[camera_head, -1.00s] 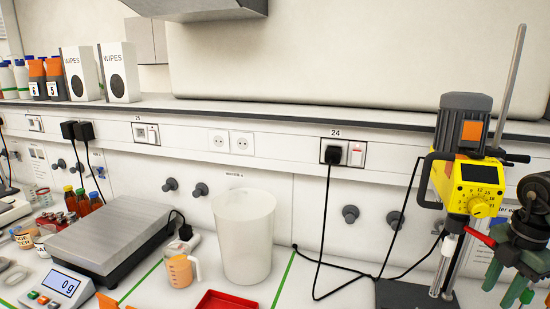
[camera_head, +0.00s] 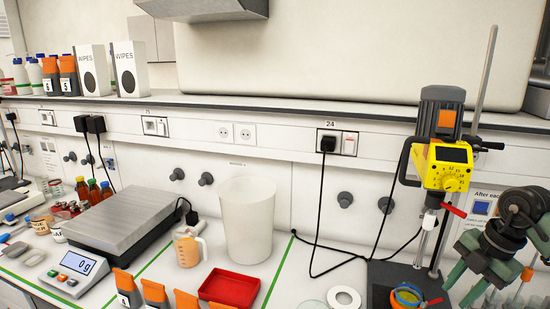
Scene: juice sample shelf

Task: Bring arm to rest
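My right gripper (camera_head: 462,292) shows at the right edge. Its dark wrist leads into two greenish fingers that point down and to the left. The fingers stand apart, and I see nothing between them. It hangs in front of the bench, to the right of the yellow stirrer (camera_head: 447,168) and its stand. My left gripper and arm are not in view.
On the bench stand a scale (camera_head: 125,215), a white bucket (camera_head: 248,220), a beaker of orange liquid (camera_head: 187,248), a red tray (camera_head: 230,287) and a white ring (camera_head: 343,298). Orange-topped containers (camera_head: 155,293) line the front. Wipes boxes (camera_head: 130,69) stand on the shelf.

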